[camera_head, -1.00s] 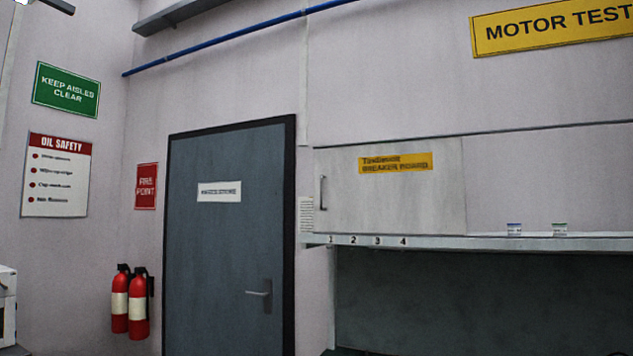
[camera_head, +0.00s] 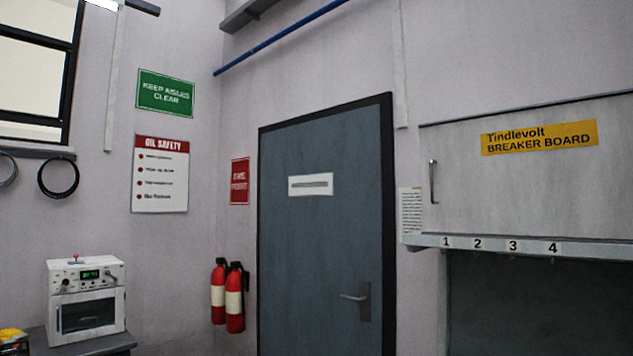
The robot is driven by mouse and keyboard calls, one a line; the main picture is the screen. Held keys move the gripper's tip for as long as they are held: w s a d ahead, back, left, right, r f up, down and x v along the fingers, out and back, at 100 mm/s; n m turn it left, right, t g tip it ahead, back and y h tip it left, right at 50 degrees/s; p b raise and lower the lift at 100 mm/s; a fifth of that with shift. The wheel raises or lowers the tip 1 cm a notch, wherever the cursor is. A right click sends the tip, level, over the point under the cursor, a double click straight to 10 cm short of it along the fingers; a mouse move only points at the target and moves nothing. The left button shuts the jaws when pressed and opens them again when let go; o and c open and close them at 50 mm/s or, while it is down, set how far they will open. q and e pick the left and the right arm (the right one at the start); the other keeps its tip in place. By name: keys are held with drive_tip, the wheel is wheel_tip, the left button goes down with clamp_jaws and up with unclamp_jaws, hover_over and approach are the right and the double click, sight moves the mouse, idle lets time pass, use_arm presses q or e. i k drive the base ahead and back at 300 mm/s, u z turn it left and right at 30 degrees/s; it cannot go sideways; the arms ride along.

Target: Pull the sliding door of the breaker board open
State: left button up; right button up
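The breaker board (camera_head: 530,195) is a pale grey wall cabinet at the right of the head view, with a yellow "Tindlevolt BREAKER BOARD" label (camera_head: 540,138). Its sliding door covers the front and looks shut. A dark vertical handle (camera_head: 433,181) sits near the door's left edge. A ledge (camera_head: 500,243) below it carries the numbers 1 to 4. The cabinet's right end is cut off by the picture edge. Neither of my grippers shows in the view.
A grey door (camera_head: 315,240) with a lever handle stands left of the cabinet. Two fire extinguishers (camera_head: 228,297) hang beside it. A white oven-like machine (camera_head: 86,300) stands on a dark bench (camera_head: 95,345) at lower left. A window (camera_head: 38,70) is at upper left.

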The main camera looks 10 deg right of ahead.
sight(564, 170)
drive_tip(key=u, duration=0.65)
drive_tip(key=i, duration=1.95)
drive_tip(key=z, duration=0.7)
drive_tip(key=i, duration=1.25)
drive_tip(key=z, duration=1.25)
